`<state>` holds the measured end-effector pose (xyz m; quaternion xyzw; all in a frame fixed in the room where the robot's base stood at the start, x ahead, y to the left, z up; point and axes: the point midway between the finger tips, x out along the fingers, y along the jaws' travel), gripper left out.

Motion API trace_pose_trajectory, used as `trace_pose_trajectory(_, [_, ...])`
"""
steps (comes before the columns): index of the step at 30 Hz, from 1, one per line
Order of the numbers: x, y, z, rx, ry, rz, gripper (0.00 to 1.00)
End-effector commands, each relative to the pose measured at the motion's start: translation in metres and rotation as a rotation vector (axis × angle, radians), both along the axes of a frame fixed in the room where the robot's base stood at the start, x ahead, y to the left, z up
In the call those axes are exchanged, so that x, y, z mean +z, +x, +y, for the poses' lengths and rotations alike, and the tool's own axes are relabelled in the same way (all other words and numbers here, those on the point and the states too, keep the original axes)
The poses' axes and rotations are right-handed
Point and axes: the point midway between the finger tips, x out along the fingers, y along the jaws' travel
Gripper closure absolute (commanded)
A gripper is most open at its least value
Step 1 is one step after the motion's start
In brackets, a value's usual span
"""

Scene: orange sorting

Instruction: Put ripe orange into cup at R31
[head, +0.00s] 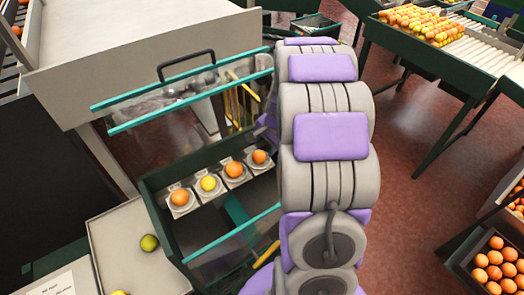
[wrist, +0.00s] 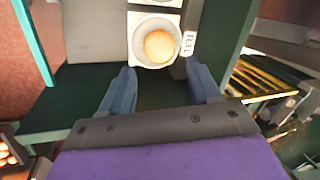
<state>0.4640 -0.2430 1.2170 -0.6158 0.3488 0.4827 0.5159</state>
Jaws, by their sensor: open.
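In the wrist view an orange fruit (wrist: 158,46) sits in a pale round cup (wrist: 137,53). A small white tag (wrist: 188,43) beside this cup appears to read R31. My gripper (wrist: 161,70) is open, its two blue fingers apart on the near side of the cup, with nothing visible between them. In the head view a row of cups holds an orange fruit (head: 180,197), a yellow fruit (head: 208,183), another orange fruit (head: 234,169) and an orange one at the far end (head: 260,156). My arm hides the gripper there.
A pale tray (head: 115,240) at the lower left holds a green fruit (head: 149,243) and a partly cut-off yellow-green one. Teal rails (head: 190,95) and a dark green frame surround the cup row. A crate of oranges (head: 497,265) stands at the lower right. Reddish floor lies open right of my arm.

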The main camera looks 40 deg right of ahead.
Motion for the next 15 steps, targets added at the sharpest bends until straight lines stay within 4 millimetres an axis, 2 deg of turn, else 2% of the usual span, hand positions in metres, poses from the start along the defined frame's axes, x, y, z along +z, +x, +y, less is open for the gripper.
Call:
trace_pose_trajectory(1, [0.01,-0.002,-0.002,-0.001,-0.006,-0.006,0.38])
trace_pose_trajectory(6, [0.03,-0.008,-0.004,0.0,-0.002,-0.001,0.38])
trace_pose_trajectory(15, [0.042,-0.012,0.001,0.014,-0.001,0.002,0.38])
